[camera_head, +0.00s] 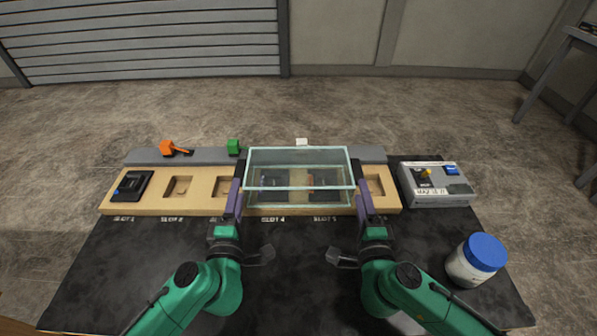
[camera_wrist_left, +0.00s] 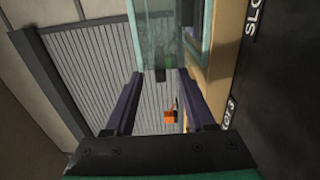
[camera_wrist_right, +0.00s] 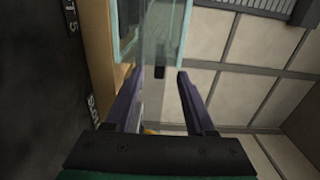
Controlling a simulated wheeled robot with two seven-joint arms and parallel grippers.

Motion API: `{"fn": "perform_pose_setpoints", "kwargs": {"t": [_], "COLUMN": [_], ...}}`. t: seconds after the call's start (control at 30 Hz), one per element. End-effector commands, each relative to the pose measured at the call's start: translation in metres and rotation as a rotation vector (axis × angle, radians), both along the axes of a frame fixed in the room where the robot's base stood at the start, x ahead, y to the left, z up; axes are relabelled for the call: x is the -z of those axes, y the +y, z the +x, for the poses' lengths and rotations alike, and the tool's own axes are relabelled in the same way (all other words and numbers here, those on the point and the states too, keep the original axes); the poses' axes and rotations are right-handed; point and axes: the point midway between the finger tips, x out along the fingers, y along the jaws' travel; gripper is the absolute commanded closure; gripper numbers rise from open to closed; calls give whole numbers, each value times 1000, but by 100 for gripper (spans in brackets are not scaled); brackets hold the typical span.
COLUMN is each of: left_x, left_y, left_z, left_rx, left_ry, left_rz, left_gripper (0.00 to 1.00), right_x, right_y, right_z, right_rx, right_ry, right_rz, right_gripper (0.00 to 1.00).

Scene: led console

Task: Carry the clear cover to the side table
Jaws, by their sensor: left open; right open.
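The clear cover (camera_head: 300,156) is a glass-like box with pale green edges. In the left wrist view the cover's wall (camera_wrist_left: 158,40) rises beyond and between the open fingers. In the right wrist view its wall (camera_wrist_right: 158,50) also shows between the open fingers. I cannot tell whether any finger touches the cover. A dark table at the right edge (camera_head: 585,38) may be the side table.
A grey control box (camera_head: 455,192) stands right of the board. A white jar with a blue lid (camera_head: 477,258) is at the front right. A black module (camera_head: 132,186) sits in the left slot. Orange (camera_head: 168,147) and green (camera_head: 233,146) parts lie behind the board.

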Motion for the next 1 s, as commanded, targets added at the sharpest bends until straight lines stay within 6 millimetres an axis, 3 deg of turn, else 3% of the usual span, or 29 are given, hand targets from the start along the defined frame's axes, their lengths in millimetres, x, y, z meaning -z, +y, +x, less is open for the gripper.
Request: {"fn": "perform_pose_setpoints", "kwargs": {"t": [0.2, 0.4, 0.77, 0.8, 0.93, 1.0], "left_x": [-1, 0, 0, 0, 0, 0], "left_y": [2, 2, 2, 2, 2, 2], "left_z": [45, 76, 84, 84, 84, 84], "left_rx": [-2, -1, 0, 0, 0, 0], "left_ry": [-3, -1, 0, 0, 0, 0], "left_rz": [0, 0, 1, 1, 1, 1], "left_gripper": [45, 45, 45, 53, 100, 100], "right_x": [-1, 0, 0, 0, 0, 0], "right_y": [1, 2, 2, 2, 2, 2], "right_z": [45, 76, 84, 84, 84, 84], "right_rx": [2, 0, -1, -1, -1, -1], "right_ry": [-4, -1, 0, 0, 0, 0], "right_rz": [1, 1, 0, 0, 0, 0], "right_gripper": [45, 45, 45, 53, 100, 100]}}
